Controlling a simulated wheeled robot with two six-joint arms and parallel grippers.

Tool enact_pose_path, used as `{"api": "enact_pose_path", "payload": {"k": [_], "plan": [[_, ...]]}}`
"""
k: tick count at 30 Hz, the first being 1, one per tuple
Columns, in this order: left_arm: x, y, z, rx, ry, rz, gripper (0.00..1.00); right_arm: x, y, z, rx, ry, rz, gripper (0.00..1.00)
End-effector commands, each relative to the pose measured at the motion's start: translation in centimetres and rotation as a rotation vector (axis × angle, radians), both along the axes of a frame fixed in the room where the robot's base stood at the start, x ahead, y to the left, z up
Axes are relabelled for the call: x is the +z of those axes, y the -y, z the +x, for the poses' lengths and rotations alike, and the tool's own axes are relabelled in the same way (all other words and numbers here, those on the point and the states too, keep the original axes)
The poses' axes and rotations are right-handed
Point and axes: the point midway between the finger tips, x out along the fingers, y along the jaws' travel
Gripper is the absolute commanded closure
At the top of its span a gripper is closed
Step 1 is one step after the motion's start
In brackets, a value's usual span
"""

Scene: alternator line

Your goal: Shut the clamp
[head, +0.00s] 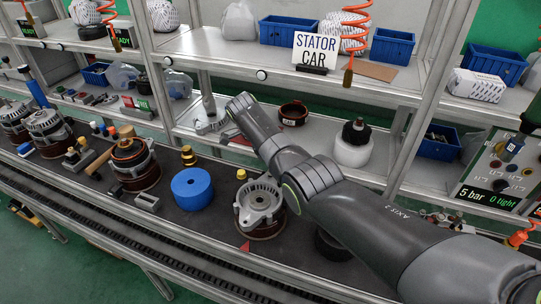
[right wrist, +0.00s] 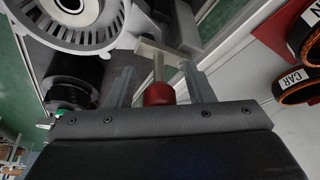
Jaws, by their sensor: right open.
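In the right wrist view my right gripper (right wrist: 158,70) is open, with one grey finger on each side of a red knob (right wrist: 158,93). The knob sits on a pale metal clamp handle (right wrist: 158,66) with a crosspiece at its far end. The fingers look apart from the knob. A grey alternator housing (right wrist: 75,22) with slots is at upper left, beside the handle. In the head view my right arm crosses from lower right to the middle and hides its own gripper and the clamp. A grey housing (head: 258,198) stands left of the arm. My left gripper is not in view.
A blue cylinder (head: 192,188) stands left of the housing on the dark line. Behind are shelves with a "STATOR CAR" sign (head: 316,51), a copper ring (head: 293,113) and a white and black container (head: 354,144). The right wrist view shows "CAR" rings (right wrist: 298,86) and a black cylinder (right wrist: 72,77).

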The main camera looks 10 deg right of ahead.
Motion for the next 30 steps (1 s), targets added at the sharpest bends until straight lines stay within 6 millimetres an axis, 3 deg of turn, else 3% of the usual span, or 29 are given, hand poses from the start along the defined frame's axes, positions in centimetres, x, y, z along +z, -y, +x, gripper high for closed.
{"api": "enact_pose_path", "payload": {"k": [7,21,30], "plan": [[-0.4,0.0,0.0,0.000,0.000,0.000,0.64,2.1,-0.9,0.1,0.000,0.003,0.000,0.52],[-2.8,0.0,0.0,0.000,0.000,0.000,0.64,12.2,-5.2,0.2,0.002,0.002,0.000,0.52],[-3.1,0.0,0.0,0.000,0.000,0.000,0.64,15.6,-6.5,0.2,0.001,0.001,0.000,0.52]]}}
